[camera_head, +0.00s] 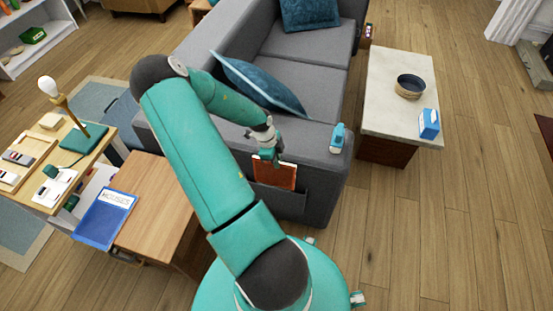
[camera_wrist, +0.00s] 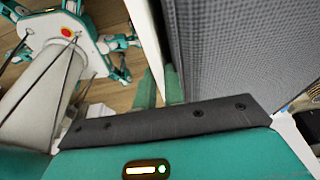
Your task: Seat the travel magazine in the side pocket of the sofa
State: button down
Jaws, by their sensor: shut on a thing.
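The travel magazine (camera_head: 275,174), with an orange-brown cover, stands upright against the end of the grey sofa (camera_head: 328,178). My gripper (camera_head: 268,156) is shut on its top edge. The dark side pocket (camera_head: 290,203) is on the sofa's end panel. The magazine's lower edge meets the pocket's top line; I cannot tell how deep it sits inside. In the wrist view my gripper's teal fingers (camera_wrist: 160,86) close around the pale, edge-on magazine (camera_wrist: 148,30). The grey sofa side (camera_wrist: 235,45) is close on the right there.
A low table (camera_head: 390,115) with a dark bowl (camera_head: 410,86) and blue carton (camera_head: 429,124) stands at right. A cluttered wooden desk (camera_head: 100,150) and blue tray (camera_head: 103,220) are at left. Floor at lower right is clear.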

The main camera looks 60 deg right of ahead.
jog(key=shift+f, duration=0.4)
jog(key=c, duration=1.4)
grip_release()
jog(key=shift+d, duration=0.15)
jog(key=shift+w+r, duration=0.1)
jog(key=shift+r, duration=0.05)
jog(key=shift+c, duration=0.2)
jog(key=shift+o, duration=0.2)
jog(key=shift+w+d+r, duration=0.1)
jog(key=shift+w+r, duration=0.05)
jog(key=shift+r, duration=0.2)
jog(key=v, duration=1.2)
jog(key=shift+a+r, duration=0.35)
jog(key=shift+r, duration=0.05)
